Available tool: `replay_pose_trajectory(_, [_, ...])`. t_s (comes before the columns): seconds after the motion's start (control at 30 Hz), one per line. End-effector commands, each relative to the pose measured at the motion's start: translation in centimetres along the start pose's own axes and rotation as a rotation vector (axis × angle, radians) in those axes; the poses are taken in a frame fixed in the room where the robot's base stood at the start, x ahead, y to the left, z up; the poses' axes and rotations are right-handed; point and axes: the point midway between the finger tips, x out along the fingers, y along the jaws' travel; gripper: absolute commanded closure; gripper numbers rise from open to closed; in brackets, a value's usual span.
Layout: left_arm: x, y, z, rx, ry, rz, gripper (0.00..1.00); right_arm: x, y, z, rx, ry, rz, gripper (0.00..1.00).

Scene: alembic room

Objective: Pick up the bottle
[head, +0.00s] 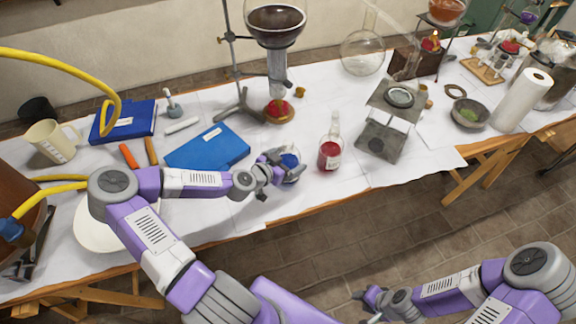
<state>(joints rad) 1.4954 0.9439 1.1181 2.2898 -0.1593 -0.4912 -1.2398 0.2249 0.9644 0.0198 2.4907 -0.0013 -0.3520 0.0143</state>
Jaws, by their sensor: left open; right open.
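A clear glass bottle with red liquid and a pale label (330,153) stands upright near the front edge of the table. My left gripper (279,170) is open just left of it. A small round glass vessel with blue contents (291,161) is right by the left gripper's fingers, which partly hide it. I cannot tell whether the fingers touch it. My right gripper (368,302) is low in front of the table, over the floor, open and away from both vessels.
A blue book (208,147) lies left of the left gripper. A metal stand (383,140) is right of the red bottle. Behind stands a clamp stand with a large glass funnel (275,25). A paper towel roll (522,100) and a bowl (469,113) are farther right.

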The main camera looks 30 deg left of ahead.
Motion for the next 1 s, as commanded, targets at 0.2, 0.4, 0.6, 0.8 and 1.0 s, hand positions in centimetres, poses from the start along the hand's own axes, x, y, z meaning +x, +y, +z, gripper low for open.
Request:
replay_pose_trajectory(0.2, [-0.03, 0.0, -0.01, 0.0, 0.0, 0.0, 0.29, -0.01, -0.01, 0.0, 0.0, 0.0, 0.0, 0.57])
replay_pose_trajectory(0.4, [-0.04, 0.01, 0.0, 0.0, 0.0, 0.0, 0.6, -0.01, 0.0, 0.0, 0.0, 0.0, 0.0, 0.57])
replay_pose_trajectory(0.6, [-0.03, 0.04, -0.17, 0.003, 0.004, 0.001, 0.74, -0.01, 0.0, 0.0, 0.0, 0.0, 0.0, 0.57])
replay_pose_trajectory(0.8, [-0.06, 0.02, -0.24, 0.003, 0.003, 0.0, 0.74, -0.04, -0.02, 0.0, 0.0, 0.0, 0.0, 0.57])
replay_pose_trajectory(1.0, [-0.32, -0.01, -0.88, 0.004, 0.004, 0.0, 0.74, -0.27, -0.1, 0.01, 0.0, 0.0, 0.0, 0.57])
